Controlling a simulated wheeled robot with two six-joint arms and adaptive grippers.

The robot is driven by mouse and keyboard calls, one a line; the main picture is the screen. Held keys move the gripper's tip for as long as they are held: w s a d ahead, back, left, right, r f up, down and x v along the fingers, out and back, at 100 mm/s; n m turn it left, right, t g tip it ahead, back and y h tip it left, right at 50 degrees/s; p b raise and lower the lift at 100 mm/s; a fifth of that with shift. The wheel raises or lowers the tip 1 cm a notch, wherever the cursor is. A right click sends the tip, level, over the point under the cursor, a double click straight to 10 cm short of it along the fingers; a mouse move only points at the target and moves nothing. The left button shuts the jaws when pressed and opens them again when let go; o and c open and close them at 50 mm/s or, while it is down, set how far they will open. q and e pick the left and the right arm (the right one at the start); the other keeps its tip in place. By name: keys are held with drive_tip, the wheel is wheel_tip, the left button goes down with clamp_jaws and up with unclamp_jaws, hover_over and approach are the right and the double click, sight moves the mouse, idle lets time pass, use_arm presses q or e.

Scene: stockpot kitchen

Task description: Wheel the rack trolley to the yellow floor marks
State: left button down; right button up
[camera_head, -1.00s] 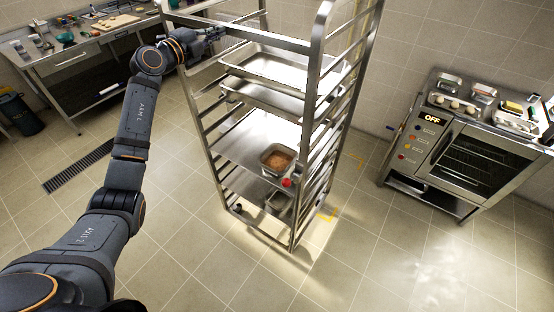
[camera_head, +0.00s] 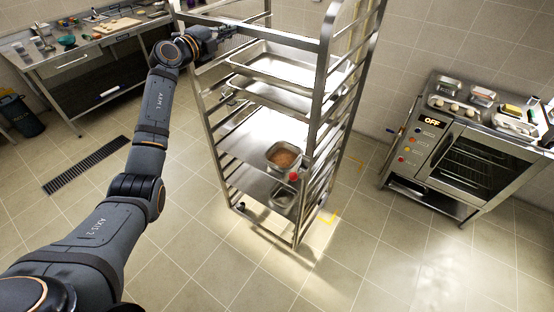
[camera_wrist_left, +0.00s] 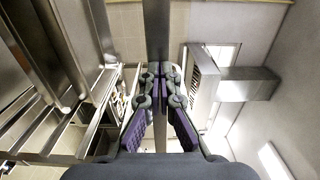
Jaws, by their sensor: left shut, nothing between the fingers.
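The tall steel rack trolley (camera_head: 318,105) stands upright in the middle of the head view. Yellow floor marks (camera_head: 329,217) show beside its base at the right, partly hidden behind its posts. My left gripper (camera_head: 220,37) is at the trolley's top left, by the upper rail; whether it touches is unclear. In the left wrist view, my left gripper (camera_wrist_left: 160,72) is shut with its tips together, and a metal bar (camera_wrist_left: 157,30) runs beyond the tips. My right gripper is not in view.
The trolley carries trays (camera_head: 285,68) and a pan with brown food (camera_head: 284,157). An oven (camera_head: 465,155) stands at the right. A steel worktable (camera_head: 85,60) and a dark bin (camera_head: 20,115) stand at the left. The tiled floor in front is clear.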

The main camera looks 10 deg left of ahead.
sight(243, 25)
use_arm(q)
drive_tip(key=x, duration=0.4)
drive_tip(key=shift+w+d+f, duration=0.1)
drive_tip(key=shift+w+d, duration=0.05)
drive_tip(key=shift+b+x, duration=0.3)
drive_tip(key=shift+x, duration=0.75)
drive_tip(key=shift+w+b, duration=0.3)
drive_tip(key=shift+w, duration=0.1)
drive_tip(key=b+x, duration=0.1)
drive_tip(key=x, duration=0.1)
drive_tip(key=shift+w+d, duration=0.25)
drive_tip(key=shift+s, duration=0.15)
